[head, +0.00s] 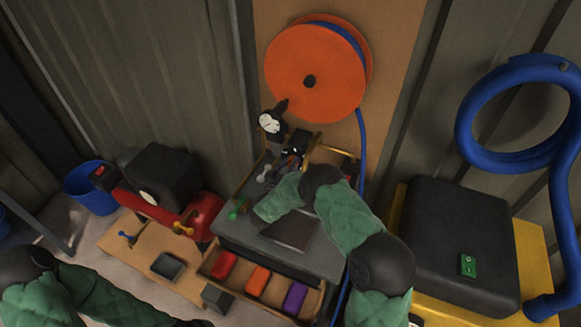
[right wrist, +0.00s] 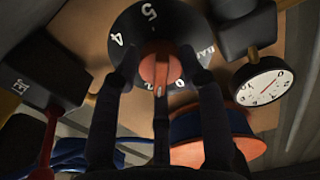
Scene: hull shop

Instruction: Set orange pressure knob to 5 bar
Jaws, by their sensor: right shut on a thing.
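The orange pressure knob (right wrist: 158,66) sits at the centre of a round black dial plate (right wrist: 128,22) in the right wrist view. White marks on the plate include 4, 5 and BAR. My right gripper (right wrist: 160,82) is shut on the knob, its dark fingers on either side. A pale strip shows on the knob's lower part; I cannot tell which number it points at. In the head view my right gripper (head: 277,172) reaches the dark fittings above the grey bench top and hides the knob. My left arm is at lower left; its gripper (head: 192,323) is barely visible at the bottom edge.
A white-faced gauge (right wrist: 262,82) with a red needle is beside the dial; it also shows in the head view (head: 269,122). An orange hose reel (head: 315,75) hangs above. A red compressor (head: 180,208) stands left, a black case (head: 460,245) right.

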